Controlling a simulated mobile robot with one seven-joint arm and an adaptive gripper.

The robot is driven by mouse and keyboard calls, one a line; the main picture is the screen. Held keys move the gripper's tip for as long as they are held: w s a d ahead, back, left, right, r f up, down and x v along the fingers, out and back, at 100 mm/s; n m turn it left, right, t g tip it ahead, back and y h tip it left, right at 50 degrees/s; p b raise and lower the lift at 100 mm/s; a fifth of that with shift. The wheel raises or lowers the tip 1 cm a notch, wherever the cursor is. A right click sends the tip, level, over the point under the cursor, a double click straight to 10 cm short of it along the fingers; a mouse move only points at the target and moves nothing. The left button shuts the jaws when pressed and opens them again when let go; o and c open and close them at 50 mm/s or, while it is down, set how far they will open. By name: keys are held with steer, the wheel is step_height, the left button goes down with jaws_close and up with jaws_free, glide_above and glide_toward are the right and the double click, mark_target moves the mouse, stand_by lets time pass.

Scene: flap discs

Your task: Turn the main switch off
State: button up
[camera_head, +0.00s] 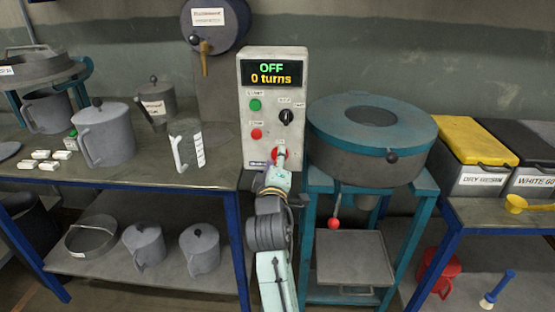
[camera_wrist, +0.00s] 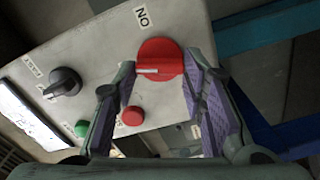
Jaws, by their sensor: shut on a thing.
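The control box (camera_head: 273,125) stands upright at the middle, and its display (camera_head: 273,73) reads "OFF" and "0 turns". The main switch, a red round knob (camera_head: 276,153), sits low on its front. In the wrist view the red knob (camera_wrist: 160,55) bears a white pointer line, with an "ON" label (camera_wrist: 142,16) beside it. My gripper (camera_head: 280,170) reaches the knob from below and covers part of it in the head view. In the wrist view my gripper (camera_wrist: 164,70) has its fingers on either side of the knob, shut on it.
The box also carries a green button (camera_head: 254,105), a smaller red button (camera_head: 256,134) and a black selector (camera_head: 286,117). A round teal-topped machine (camera_head: 372,120) stands close on the right. A glass jug (camera_head: 186,145) and a grey pot (camera_head: 105,135) stand on the left bench.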

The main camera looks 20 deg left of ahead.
steer(key=shift+f+n, duration=0.1)
steer(key=shift+n, duration=1.9)
steer(key=o, duration=1.2)
steer(key=shift+c, duration=0.2)
steer(key=v, duration=0.7)
steer(key=shift+s, duration=0.3)
